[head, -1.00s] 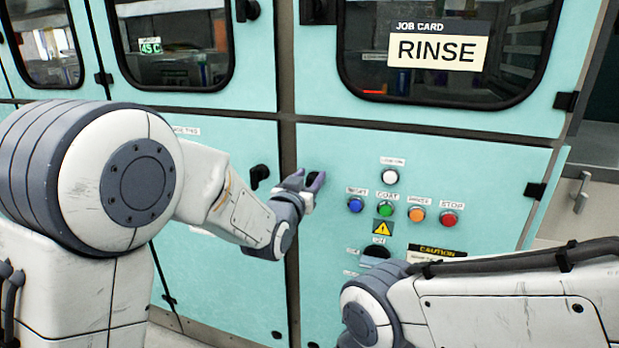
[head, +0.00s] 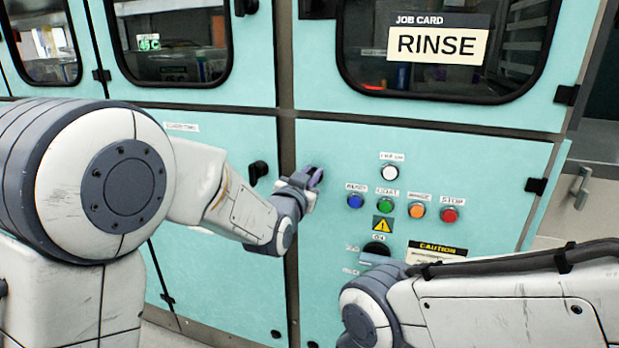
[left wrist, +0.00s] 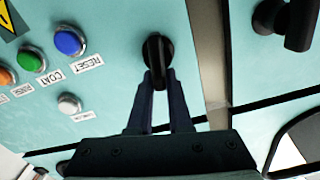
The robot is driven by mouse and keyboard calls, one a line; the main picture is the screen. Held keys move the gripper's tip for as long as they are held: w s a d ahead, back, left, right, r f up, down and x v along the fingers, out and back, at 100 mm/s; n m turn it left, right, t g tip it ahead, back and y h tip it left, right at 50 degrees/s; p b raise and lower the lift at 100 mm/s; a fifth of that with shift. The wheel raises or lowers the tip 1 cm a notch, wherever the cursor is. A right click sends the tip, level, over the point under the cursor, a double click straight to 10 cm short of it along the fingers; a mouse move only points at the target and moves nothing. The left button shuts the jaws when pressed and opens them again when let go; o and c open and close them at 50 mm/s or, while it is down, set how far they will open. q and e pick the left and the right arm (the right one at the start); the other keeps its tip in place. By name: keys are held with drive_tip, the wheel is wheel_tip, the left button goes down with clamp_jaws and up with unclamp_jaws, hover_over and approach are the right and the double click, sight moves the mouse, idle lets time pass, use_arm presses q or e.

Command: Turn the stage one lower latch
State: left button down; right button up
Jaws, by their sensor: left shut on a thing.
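A black lower latch (left wrist: 157,50) on the teal door with the buttons shows in the left wrist view, its handle lying along the fingers. My left gripper (left wrist: 160,85) is shut on this handle, one dark finger on each side. In the head view my left gripper (head: 313,178) is at the door's left edge, and its fingers hide most of that latch. A second black lower latch (head: 258,172) is on the neighbouring door to the left; it also shows in the left wrist view (left wrist: 297,22). My right arm comes in at lower right; its gripper is not in view.
Blue (head: 355,201), green (head: 387,204), orange (head: 416,210) and red (head: 449,215) buttons and a white button (head: 390,173) sit right of my left gripper. A black rotary switch (head: 377,248) is below them. A RINSE card (head: 437,43) is on the upper window.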

sight(325, 177)
use_arm(q)
drive_tip(key=m+b, duration=0.1)
drive_tip(key=m, duration=0.2)
drive_tip(key=d+f+m+b, duration=0.1)
drive_tip(key=m, duration=0.3)
drive_tip(key=m+b, duration=0.1)
drive_tip(key=m, duration=0.3)
drive_tip(key=shift+s+d+f, duration=0.25)
drive_tip(key=shift+d+f, duration=0.1)
drive_tip(key=shift+d, duration=0.05)
drive_tip(key=shift+f+m+b, duration=0.2)
drive_tip(key=shift+f+m, duration=0.05)
drive_tip(key=shift+m, duration=0.85)
drive_tip(key=shift+f+m+b, duration=0.15)
drive_tip(key=shift+f+m, duration=0.05)
drive_tip(key=shift+m, duration=0.9)
drive_tip(key=c, duration=0.8)
unclamp_jaws()
drive_tip(key=shift+c, duration=0.2)
